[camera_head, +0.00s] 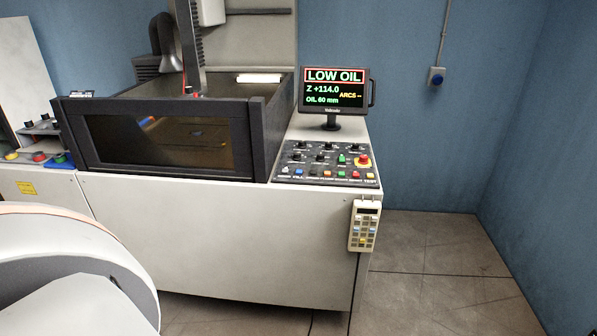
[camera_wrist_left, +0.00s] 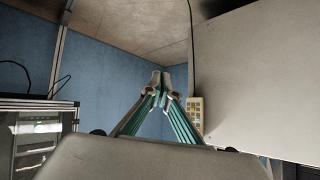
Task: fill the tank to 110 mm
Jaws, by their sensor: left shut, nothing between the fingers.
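The dark-framed tank (camera_head: 243,140) stands on the white machine, with a brownish window in its front. The monitor (camera_head: 333,91) reads LOW OIL, Z +114.0 and OIL 60 mm. The control panel (camera_head: 325,165) right of the tank holds several knobs and coloured buttons; one small label in its front row seems to read FILL (camera_head: 298,171). In the left wrist view my left gripper (camera_wrist_left: 160,82) is shut and empty, its fingertips together. It does not show in the head view, and my right gripper is in neither view.
A red emergency stop (camera_head: 362,160) sits at the panel's right edge. A handheld pendant (camera_head: 364,225) hangs on the cabinet's front right and shows in the left wrist view (camera_wrist_left: 195,106). Its cable hangs to the floor. Floor right of the cabinet is clear.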

